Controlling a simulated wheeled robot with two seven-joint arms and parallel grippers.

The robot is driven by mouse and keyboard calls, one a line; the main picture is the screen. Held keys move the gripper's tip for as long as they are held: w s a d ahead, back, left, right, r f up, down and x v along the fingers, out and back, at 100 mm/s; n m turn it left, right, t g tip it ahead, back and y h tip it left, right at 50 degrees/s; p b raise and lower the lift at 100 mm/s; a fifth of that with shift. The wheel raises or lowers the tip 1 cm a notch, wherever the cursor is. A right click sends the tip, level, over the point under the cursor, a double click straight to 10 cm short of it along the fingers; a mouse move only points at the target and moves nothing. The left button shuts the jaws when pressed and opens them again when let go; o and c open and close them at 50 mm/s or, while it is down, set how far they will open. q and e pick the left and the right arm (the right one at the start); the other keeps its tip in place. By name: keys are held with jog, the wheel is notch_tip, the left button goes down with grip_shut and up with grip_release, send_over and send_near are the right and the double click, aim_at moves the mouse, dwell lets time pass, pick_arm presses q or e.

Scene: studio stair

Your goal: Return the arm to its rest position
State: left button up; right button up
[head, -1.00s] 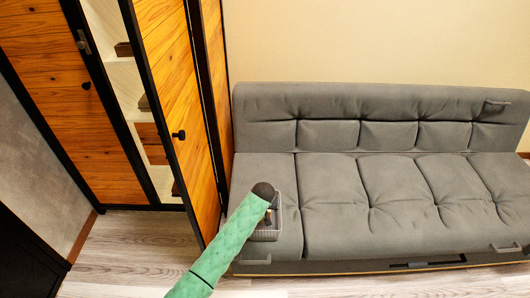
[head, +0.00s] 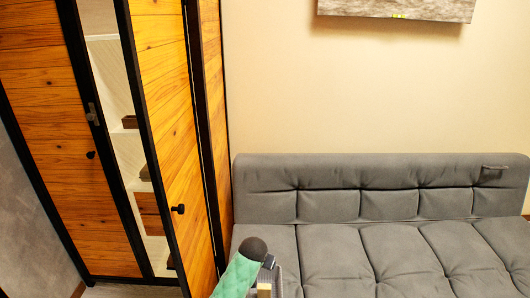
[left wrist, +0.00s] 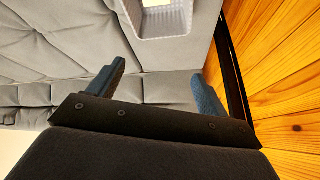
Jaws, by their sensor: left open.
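My left arm, in a green sleeve, enters the head view from the bottom, over the left end of the grey sofa. Its gripper (head: 266,277) is partly cut off there by the lower edge. In the left wrist view, the left gripper (left wrist: 160,72) has its two blue fingers spread apart with nothing between them. A grey basket (left wrist: 158,24) sits on the sofa beyond the fingertips, apart from them, with something pale partly visible inside it. My right gripper is in neither view.
The grey sofa (head: 330,255) stands against a beige wall. A wooden cabinet (head: 45,150) with a black frame is at the left; its open door (head: 165,110) stands close to the sofa's left end. A picture (head: 400,9) hangs on the wall. Space above the sofa is clear.

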pick_arm(q)
jog(key=s+a+f, duration=0.1)
jog(key=s+a, duration=0.3)
jog(key=s, duration=0.3)
jog(key=s+a+f+n+g, duration=0.1)
jog(key=s+a+f, duration=0.15)
jog(key=s, duration=0.45)
jog(key=s+a+f, duration=0.1)
jog(key=s+a, duration=0.3)
jog(key=s, duration=0.4)
jog(key=s+a+f+g, duration=0.1)
jog(key=s+f, duration=0.2)
jog(key=s, duration=0.4)
jog(key=s+a+f+n+g, duration=0.1)
jog(key=s+f, duration=0.3)
jog(key=s, duration=0.4)
jog(key=s+a+f+g, duration=0.1)
jog(key=s+f, duration=0.3)
jog(key=s, duration=0.4)
jog(key=shift+a+f+g, duration=0.2)
jog(key=shift+a+g, duration=0.1)
jog(key=shift+g, duration=0.1)
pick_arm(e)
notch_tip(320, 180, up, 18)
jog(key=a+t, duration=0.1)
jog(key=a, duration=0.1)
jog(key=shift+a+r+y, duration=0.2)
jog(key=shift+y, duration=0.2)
